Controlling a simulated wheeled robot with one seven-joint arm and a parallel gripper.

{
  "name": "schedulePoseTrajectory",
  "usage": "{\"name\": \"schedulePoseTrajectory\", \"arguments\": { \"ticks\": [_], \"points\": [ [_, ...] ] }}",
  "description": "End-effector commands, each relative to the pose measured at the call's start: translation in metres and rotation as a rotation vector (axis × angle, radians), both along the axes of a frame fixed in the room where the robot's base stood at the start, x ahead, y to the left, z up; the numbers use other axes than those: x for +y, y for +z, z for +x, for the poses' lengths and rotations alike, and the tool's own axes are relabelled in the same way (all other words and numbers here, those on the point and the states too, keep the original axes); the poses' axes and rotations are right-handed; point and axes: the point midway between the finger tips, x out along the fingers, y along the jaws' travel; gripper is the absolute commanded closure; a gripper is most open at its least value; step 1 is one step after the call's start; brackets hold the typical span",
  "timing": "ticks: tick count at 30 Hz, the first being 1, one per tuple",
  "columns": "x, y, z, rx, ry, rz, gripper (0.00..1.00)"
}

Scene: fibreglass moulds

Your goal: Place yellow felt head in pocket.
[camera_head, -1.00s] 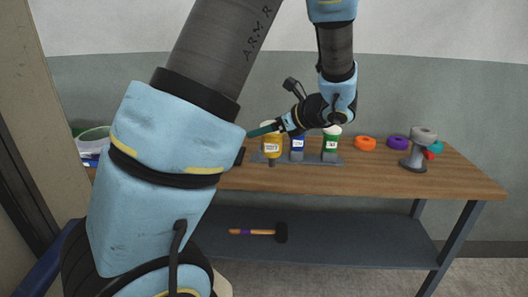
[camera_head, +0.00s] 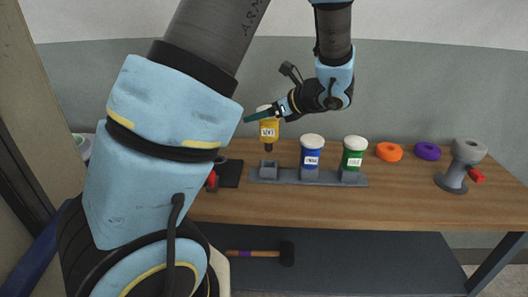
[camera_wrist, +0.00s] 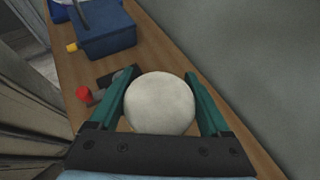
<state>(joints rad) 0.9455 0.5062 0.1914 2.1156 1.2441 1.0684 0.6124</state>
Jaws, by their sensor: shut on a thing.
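The yellow felt head (camera_head: 268,129) has a yellow body with a white label, a pale round top and a dark stem pointing down. My gripper (camera_head: 262,114) is shut on it near the top and holds it upright in the air. In the wrist view its pale round top (camera_wrist: 160,102) sits between the two teal fingers. Below it, on the table, is a grey rack (camera_head: 338,180) with an empty square pocket (camera_head: 268,169) at its left end. The stem end is above this pocket, clear of it.
Blue (camera_head: 311,158) and green (camera_head: 353,155) felt heads stand in the rack right of the empty pocket. Orange (camera_head: 389,151) and purple (camera_head: 427,151) rings and a grey stand (camera_head: 455,178) are further right. A blue box (camera_wrist: 108,32) shows in the wrist view.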

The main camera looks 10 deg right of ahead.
Motion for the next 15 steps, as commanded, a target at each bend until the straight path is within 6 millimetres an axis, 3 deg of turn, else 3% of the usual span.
{"name": "schedulePoseTrajectory", "arguments": {
  "ticks": [4, 15],
  "points": [
    [0.001, -0.025, 0.0, 0.004, 0.001, 0.006, 0.96],
    [0.001, -0.066, 0.0, 0.004, 0.001, 0.003, 0.96]
  ]
}}
